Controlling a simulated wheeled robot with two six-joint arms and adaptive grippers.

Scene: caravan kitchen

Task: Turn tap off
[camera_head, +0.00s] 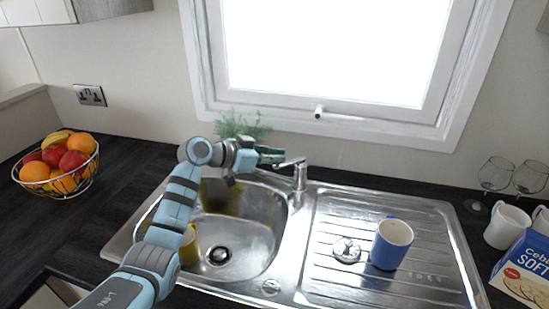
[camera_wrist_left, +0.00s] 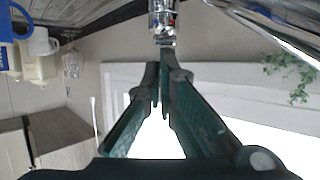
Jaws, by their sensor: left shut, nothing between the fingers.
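The chrome tap (camera_head: 299,178) stands at the back of the steel sink, between the basin and the drainboard. A thin chrome part runs left from its top. My left gripper (camera_head: 272,157) reaches in from the left over the back of the basin, close to the tap's top. Its green fingers are shut with nothing between them. In the left wrist view the shut fingertips (camera_wrist_left: 164,66) point at a chrome part of the tap (camera_wrist_left: 162,20); I cannot tell if they touch. No running water can be made out. My right gripper is out of view.
A yellow mug (camera_head: 188,246) is in the basin (camera_head: 245,233), partly behind my left arm. A blue and white mug (camera_head: 392,245) stands on the drainboard (camera_head: 340,220). A green plant (camera_head: 240,126) is behind the gripper. A fruit basket (camera_head: 60,165) stands left; wine glasses (camera_head: 495,175) stand right.

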